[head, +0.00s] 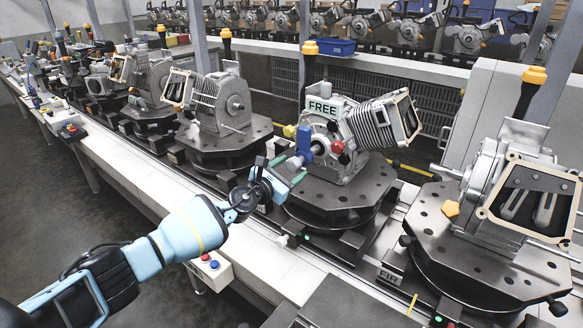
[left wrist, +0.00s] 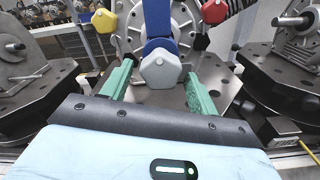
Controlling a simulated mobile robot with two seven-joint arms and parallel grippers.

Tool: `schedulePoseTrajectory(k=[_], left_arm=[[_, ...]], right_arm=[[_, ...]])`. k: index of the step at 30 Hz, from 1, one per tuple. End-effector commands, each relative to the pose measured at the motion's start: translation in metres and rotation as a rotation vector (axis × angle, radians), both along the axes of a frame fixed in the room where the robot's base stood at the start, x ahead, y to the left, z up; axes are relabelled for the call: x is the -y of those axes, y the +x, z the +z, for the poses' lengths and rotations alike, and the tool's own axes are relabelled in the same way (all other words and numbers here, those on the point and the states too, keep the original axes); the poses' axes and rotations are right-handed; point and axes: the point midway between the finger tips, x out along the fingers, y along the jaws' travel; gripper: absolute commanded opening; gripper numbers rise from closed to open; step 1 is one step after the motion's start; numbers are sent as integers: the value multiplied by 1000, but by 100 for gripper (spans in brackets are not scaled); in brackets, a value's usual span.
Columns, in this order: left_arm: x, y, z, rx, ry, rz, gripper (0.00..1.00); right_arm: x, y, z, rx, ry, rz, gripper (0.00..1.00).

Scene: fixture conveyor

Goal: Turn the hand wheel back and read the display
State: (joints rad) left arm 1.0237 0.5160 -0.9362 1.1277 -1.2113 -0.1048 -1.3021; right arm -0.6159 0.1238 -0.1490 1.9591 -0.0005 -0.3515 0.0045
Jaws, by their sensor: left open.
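The display (head: 322,107) on the middle machine reads FREE in dark letters on pale green. Below it is a blue bar (head: 303,137) with a grey lobed knob (head: 318,148) at its lower end, which looks like the hand wheel. The left wrist view shows the same grey knob (left wrist: 161,69) and upright blue bar (left wrist: 157,18). My left gripper (head: 291,166) is open just in front of the knob. In the left wrist view its green fingers (left wrist: 159,76) stand on either side of the knob, with gaps visible. My right gripper is not in view.
A red knob (head: 337,147) and a yellow knob (head: 289,131) flank the blue bar closely. The machine sits on a dark round fixture plate (head: 375,190). Another fixture with a housing (head: 490,245) stands to the right. A small button box (head: 211,268) is on the near edge.

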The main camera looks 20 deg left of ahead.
Motion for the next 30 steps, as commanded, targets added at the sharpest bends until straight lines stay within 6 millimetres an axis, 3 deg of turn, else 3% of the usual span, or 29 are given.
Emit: schedulePoseTrajectory(k=[3,11,15,30], left_arm=[[-7,-17,12,14,2,0,60],[-16,-40,1,1,3,0,60],[-20,-54,5,7,2,0,60],[-22,-62,3,5,0,0,60]], right_arm=[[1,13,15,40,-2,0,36],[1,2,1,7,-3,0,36],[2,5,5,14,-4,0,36],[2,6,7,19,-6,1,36]])
